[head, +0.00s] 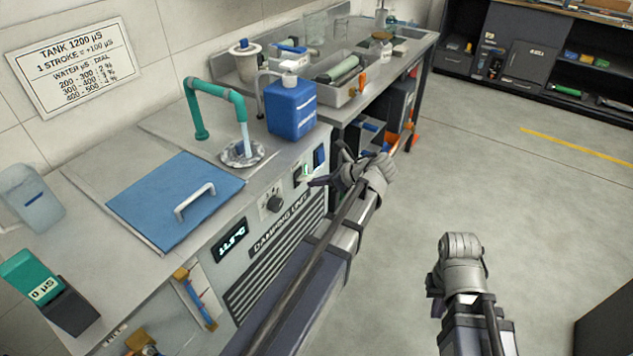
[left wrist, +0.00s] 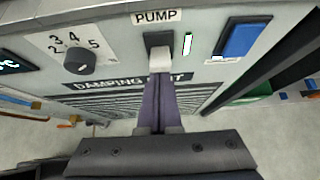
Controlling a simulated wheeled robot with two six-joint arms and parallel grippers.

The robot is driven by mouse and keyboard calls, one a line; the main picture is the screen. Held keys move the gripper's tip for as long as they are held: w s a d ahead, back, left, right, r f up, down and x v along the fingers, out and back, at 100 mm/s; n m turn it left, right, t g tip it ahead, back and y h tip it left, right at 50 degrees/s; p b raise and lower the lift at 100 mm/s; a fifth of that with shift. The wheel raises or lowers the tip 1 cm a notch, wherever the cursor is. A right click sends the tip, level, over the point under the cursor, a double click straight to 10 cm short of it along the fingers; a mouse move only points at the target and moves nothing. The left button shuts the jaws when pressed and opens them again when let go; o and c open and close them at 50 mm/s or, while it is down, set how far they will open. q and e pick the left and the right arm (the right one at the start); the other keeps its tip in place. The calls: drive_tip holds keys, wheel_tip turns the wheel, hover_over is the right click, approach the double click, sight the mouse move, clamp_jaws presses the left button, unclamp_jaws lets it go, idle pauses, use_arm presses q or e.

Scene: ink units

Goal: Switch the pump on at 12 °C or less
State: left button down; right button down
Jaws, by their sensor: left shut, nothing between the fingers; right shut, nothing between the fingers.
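The damping unit's pump switch (left wrist: 158,41) is a dark rocker under the PUMP label in the left wrist view. A narrow bar lit green (left wrist: 187,44) stands just right of it. My left gripper (left wrist: 160,62) is shut and empty, its tips at the switch's lower edge; whether they touch it I cannot tell. In the head view my left gripper (head: 318,182) is at the panel's right part. The temperature display (head: 230,239) is lit, but its digits are too slanted and small to read surely.
A dial (head: 273,203) sits left of the switch and a blue rocker (left wrist: 242,38) right of it. A blue lid (head: 150,205), a green pipe (head: 215,92) over a drain and a blue bottle (head: 292,110) are on the unit's top.

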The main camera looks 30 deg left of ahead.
use_arm(q)
drive_tip(key=shift+a+r, duration=0.1)
wheel_tip(320, 180, down, 4)
drive_tip(key=d+b, duration=0.2)
drive_tip(key=b, duration=0.2)
drive_tip(key=a+r+p+v, duration=0.1)
drive_tip(key=p+v, duration=0.6)
drive_tip(key=v, duration=0.3)
drive_tip(key=shift+r, duration=0.15)
drive_tip(key=s+d+f+n+g+h, duration=0.1)
drive_tip(key=s+d+f+n+h, duration=0.35)
drive_tip(key=s+d+n, duration=0.45)
drive_tip(key=s+d+f+n+h, duration=0.45)
drive_tip(key=s+d+n, duration=0.2)
drive_tip(key=d, duration=0.45)
wheel_tip(320, 180, up, 14)
drive_tip(key=p, duration=1.4)
drive_tip(key=shift+d+r, duration=0.15)
